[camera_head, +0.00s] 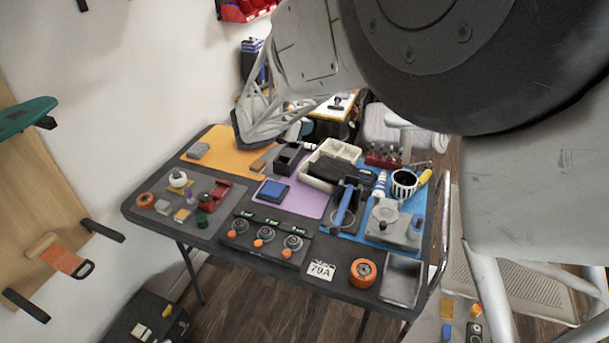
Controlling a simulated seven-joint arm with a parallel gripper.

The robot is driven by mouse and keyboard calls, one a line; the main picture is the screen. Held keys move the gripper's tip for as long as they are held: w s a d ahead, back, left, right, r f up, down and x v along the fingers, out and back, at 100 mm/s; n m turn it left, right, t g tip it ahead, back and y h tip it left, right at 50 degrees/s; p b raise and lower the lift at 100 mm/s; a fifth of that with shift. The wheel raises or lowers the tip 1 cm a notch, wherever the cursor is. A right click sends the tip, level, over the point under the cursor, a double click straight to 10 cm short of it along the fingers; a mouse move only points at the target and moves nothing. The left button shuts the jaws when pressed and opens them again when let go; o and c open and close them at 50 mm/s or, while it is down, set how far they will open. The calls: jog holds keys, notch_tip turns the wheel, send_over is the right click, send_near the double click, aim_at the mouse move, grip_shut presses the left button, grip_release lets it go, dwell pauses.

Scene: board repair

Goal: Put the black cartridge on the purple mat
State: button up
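The purple mat (312,201) lies near the middle of the dark table, with a blue block (273,192) on its left part. A dark slab (323,171), perhaps the black cartridge, lies at the mat's back right, against a white tray. A black open-topped box (289,157) stands at the mat's back edge; I cannot tell for certain which is the cartridge. My gripper (262,132) has grey lattice fingers and hangs over the back of the table, above the orange mat. Its fingertips overlap in this view, so its opening and anything between them are unclear.
An orange mat (221,157) is at the back left and a white tray (347,151) at the back right. Dials, an orange tape roll (363,271) and a grey tray (401,281) line the front. A striped cup (403,184) stands right. The mat's front part is clear.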

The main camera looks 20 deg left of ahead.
send_over(302, 201)
notch_tip(302, 201, down, 18)
jog(key=shift+r, duration=0.15)
jog(key=shift+f, duration=3.1)
jog(key=shift+f, duration=1.9)
jog(key=o, duration=0.9)
jog(key=shift+f, duration=0.1)
